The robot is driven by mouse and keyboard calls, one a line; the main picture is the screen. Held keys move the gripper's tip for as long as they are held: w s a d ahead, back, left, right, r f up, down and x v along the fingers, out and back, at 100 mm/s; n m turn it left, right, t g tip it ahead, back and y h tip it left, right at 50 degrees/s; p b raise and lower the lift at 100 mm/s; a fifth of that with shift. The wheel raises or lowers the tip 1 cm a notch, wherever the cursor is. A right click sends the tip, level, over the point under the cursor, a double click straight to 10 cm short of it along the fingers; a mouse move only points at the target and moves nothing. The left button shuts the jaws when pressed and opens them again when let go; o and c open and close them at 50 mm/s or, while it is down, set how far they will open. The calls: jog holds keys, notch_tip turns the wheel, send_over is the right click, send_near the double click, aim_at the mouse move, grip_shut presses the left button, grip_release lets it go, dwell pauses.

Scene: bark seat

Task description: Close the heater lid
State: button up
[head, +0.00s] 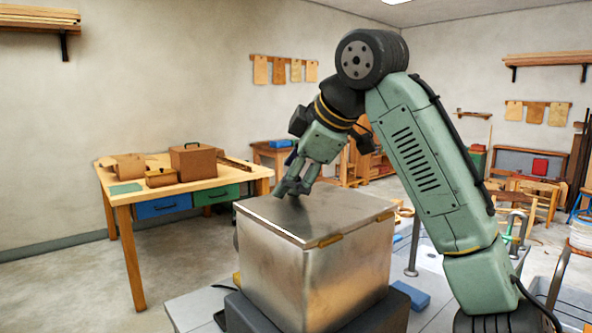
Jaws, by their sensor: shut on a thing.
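The heater (310,285) is a brushed metal box in the lower middle of the head view. Its flat grey lid (335,212) lies across the top, level or nearly so. No clear gap shows along the two near edges. My gripper (290,190) points down at the far left part of the lid, with its fingers close together at the surface. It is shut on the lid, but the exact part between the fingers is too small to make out. The far edges of the lid are partly hidden.
The heater stands on a dark base (245,312). A wooden table (222,184) with brown boxes is behind on the left. A blue block (411,296) lies to the right of the heater, near a metal post (413,245). Open floor shows at the left.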

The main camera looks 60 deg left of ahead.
jog(key=shift+s+a+f, duration=0.1)
jog(key=shift+s+a, duration=0.05)
jog(key=shift+a, duration=0.05)
jog(key=shift+d+r, duration=0.15)
jog(key=shift+r, duration=0.1)
jog(key=v, duration=1.1)
jog(key=shift+d, duration=0.3)
